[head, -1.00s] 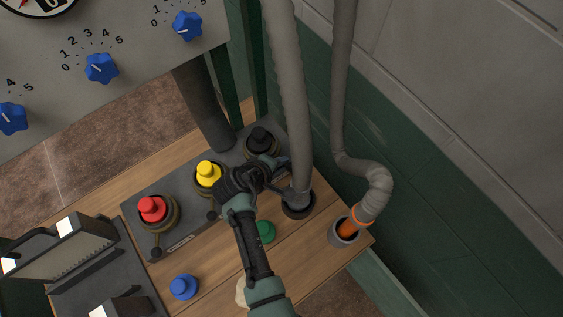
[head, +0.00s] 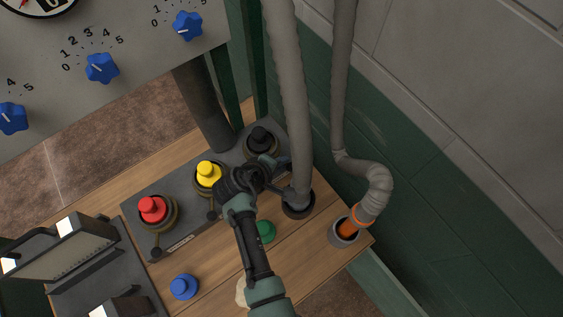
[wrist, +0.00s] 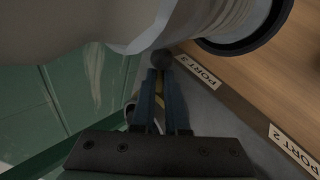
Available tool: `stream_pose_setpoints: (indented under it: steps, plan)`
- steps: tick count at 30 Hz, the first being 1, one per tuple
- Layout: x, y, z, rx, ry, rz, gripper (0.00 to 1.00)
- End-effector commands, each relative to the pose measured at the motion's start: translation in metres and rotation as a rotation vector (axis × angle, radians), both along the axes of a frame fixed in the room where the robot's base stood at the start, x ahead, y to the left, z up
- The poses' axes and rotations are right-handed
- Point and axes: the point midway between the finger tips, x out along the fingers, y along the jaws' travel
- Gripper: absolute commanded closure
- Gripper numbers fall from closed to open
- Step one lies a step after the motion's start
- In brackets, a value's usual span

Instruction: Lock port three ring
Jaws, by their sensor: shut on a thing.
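The port three ring (head: 263,150) is a dark ring around the port with the black cap (head: 260,137), at the right end of the grey port panel (head: 233,150). My gripper (head: 282,163) is at the ring's near right side in the head view. In the wrist view my gripper (wrist: 166,85) has its two narrow blue fingers at a round dark knob (wrist: 162,62) beside the "PORT 3" label (wrist: 198,70). It is shut on this knob. Most of the ring is hidden in the wrist view, and the grip is small in the head view.
Yellow (head: 208,173) and red (head: 152,209) capped ports lie left. Green (head: 266,231) and blue (head: 184,286) caps are on the wooden bench.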

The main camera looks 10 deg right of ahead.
Motion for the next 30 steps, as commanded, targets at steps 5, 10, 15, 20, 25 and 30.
stream_pose_setpoints:
  steps: [5, 10, 15, 20, 25, 30]
  plan:
    - [-0.007, -0.012, -0.003, -0.005, 0.024, 0.021, 1.00]
    - [0.000, -0.020, -0.005, -0.006, 0.023, 0.090, 1.00]
    - [0.003, -0.022, -0.005, -0.006, 0.021, 0.089, 1.00]
    - [0.003, -0.022, -0.005, -0.006, 0.020, 0.088, 0.84]
    - [0.003, -0.022, -0.004, -0.006, 0.019, 0.089, 0.53]
    - [0.006, -0.019, -0.003, -0.004, 0.013, 0.096, 0.50]
